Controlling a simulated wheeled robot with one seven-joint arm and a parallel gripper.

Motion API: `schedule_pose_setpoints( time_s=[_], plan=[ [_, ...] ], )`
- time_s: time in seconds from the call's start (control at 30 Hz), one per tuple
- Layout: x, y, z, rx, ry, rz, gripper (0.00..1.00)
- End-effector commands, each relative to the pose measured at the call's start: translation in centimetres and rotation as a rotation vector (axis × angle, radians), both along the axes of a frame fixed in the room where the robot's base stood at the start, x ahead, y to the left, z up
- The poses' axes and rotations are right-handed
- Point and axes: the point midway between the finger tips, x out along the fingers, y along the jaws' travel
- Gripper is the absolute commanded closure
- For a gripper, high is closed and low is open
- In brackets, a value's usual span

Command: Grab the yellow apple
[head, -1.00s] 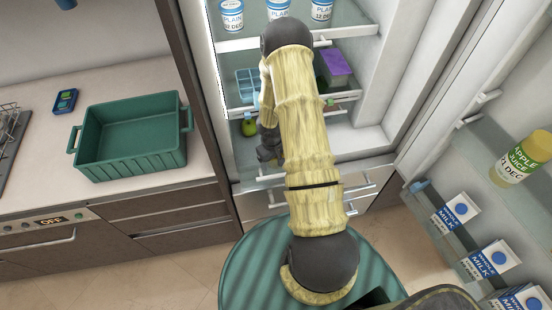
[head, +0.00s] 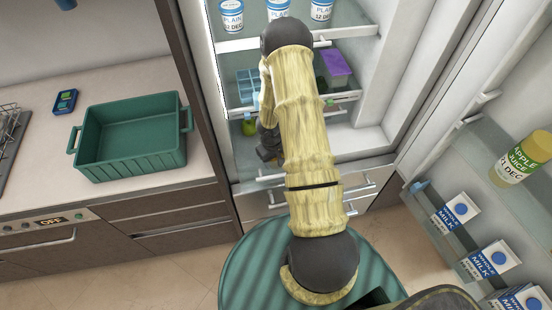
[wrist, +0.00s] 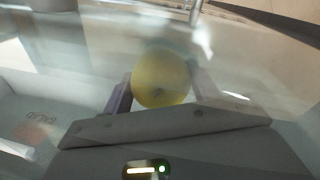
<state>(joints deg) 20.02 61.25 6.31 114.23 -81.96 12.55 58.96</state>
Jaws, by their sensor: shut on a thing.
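The yellow apple (wrist: 160,78) is in the middle of the wrist view, between the two fingers of my gripper (wrist: 160,90). The fingers touch it from both sides, and my gripper is shut on it. A hazy, see-through surface with reflections lies across the wrist view. In the head view my gripper (head: 268,153) is low inside the open fridge, partly behind my arm. The apple is hidden there.
A glass fridge shelf (head: 245,112) with a blue box and a purple box (head: 336,67) is above my gripper. A green item (head: 249,127) is just left of it. The open door (head: 470,150) holds milk cartons (head: 455,211). A green crate (head: 130,160) stands on the counter.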

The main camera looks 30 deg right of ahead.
Motion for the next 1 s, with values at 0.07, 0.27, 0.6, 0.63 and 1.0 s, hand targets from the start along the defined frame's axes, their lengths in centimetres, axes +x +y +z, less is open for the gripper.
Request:
schedule_pose_setpoints(
  time_s=[0.07,0.27,0.6,0.63,1.0],
  plan=[
    [0.1,0.0,0.5,-0.001,-0.002,-0.001,0.66],
    [0.1,-0.1,3.2,-0.001,-0.005,-0.003,0.66],
    [0.1,-0.1,9.2,-0.001,-0.003,-0.002,0.66],
    [0.1,-0.1,9.4,-0.001,-0.002,-0.003,0.66],
    [0.0,0.0,10.0,0.0,0.0,0.0,0.66]
  ],
)
